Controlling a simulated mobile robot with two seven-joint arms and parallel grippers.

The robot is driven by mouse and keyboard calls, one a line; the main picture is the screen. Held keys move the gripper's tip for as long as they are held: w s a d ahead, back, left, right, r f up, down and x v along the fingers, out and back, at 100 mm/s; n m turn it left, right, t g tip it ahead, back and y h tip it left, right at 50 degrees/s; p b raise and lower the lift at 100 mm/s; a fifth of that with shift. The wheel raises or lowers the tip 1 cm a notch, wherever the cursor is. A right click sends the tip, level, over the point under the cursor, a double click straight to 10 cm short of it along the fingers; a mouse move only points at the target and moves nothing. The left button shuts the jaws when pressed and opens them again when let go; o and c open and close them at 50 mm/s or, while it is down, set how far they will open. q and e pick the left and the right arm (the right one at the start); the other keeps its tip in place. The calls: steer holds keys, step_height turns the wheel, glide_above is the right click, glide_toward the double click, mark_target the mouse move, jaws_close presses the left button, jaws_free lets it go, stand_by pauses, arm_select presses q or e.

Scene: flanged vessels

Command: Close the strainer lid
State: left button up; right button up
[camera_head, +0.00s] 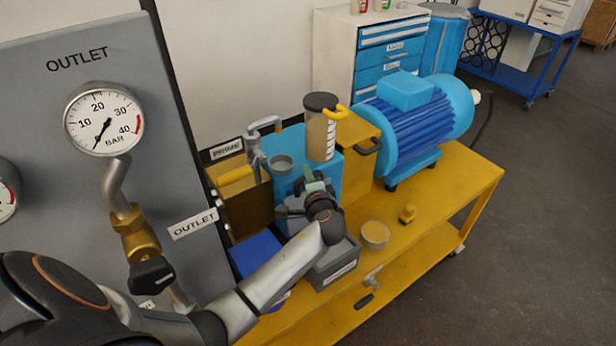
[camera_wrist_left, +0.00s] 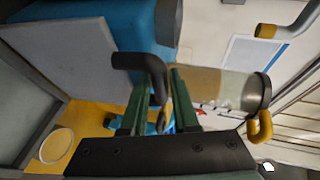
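The strainer seems to be the low grey box (camera_head: 336,264) with a label, at the front of the yellow bench. In the left wrist view a flat grey panel (camera_wrist_left: 80,70), which looks like its lid, stands tilted with a bent black handle (camera_wrist_left: 143,64). My left gripper (camera_head: 315,183) is above and behind the box in the head view. In the left wrist view its green fingers (camera_wrist_left: 158,95) are on both sides of the handle's end. Whether they press on it I cannot tell. My forearm hides part of the box. My right gripper is out of view.
A grey OUTLET panel (camera_head: 60,200) with a gauge stands at left. The bench's right front is mostly clear.

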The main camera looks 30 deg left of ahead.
arm_select(q)
jaws_close()
stand_by(1.0)
